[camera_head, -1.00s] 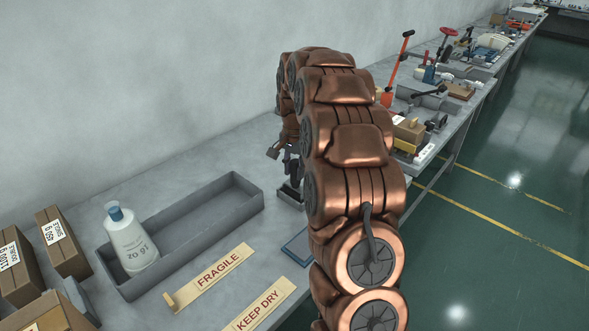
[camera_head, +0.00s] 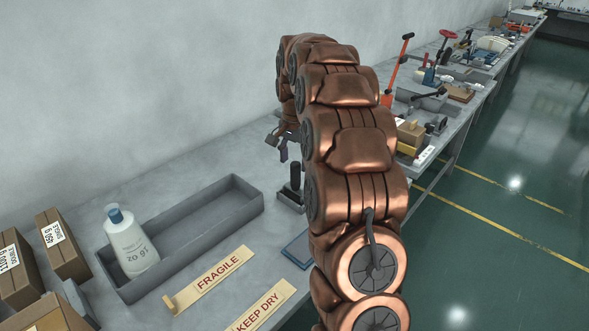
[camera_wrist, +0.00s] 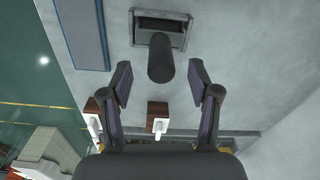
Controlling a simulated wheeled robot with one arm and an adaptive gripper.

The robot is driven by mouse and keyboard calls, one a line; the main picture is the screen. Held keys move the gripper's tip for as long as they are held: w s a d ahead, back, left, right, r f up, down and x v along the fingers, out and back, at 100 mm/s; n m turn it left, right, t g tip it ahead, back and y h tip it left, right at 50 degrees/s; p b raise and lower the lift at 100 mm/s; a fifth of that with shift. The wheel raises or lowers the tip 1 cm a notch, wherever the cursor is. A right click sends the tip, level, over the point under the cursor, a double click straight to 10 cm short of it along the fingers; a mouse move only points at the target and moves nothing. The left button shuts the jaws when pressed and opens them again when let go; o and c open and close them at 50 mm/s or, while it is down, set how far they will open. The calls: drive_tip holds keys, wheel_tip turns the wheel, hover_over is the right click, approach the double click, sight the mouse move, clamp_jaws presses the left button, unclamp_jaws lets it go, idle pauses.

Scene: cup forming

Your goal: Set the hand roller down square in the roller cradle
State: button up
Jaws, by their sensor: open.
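The hand roller (camera_head: 295,176) shows as a dark upright handle at the roller cradle (camera_head: 290,199), a small grey holder on the bench. In the wrist view the dark handle (camera_wrist: 160,58) points toward the camera, with the cradle (camera_wrist: 144,36) around its base. The roller's lower part is hidden, so I cannot tell whether it sits fully square. My gripper (camera_head: 279,144) is above the handle and apart from it in the head view. In the wrist view its fingers (camera_wrist: 160,76) are spread and empty, one on each side of the handle's near end.
A blue pad (camera_head: 297,247) lies beside the cradle. A long grey tray (camera_head: 190,237) holds a white bottle (camera_head: 131,241). FRAGILE (camera_head: 208,280) and KEEP DRY (camera_head: 262,306) strips lie in front. Boxes (camera_head: 62,246) stand at left. Bare bench lies behind the cradle.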

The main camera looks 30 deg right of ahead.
wheel_tip(320, 180, up, 7)
drive_tip(key=shift+s+r, duration=0.1)
drive_tip(key=shift+r, duration=0.15)
idle(0.3)
drive_tip(key=shift+a, duration=0.15)
drive_tip(key=s+a+r+n+g+p, duration=0.1)
drive_tip(key=s+a+n, duration=0.6)
drive_tip(key=s+a, duration=1)
drive_tip(key=s+a+f+n, duration=0.3)
drive_tip(key=s, duration=0.7)
drive_tip(key=s+a+f+n+g+p, duration=0.1)
drive_tip(key=s+a+f+n, duration=0.2)
drive_tip(key=s, duration=0.7)
drive_tip(key=shift+s+n, duration=0.2)
drive_tip(key=shift+n, duration=0.1)
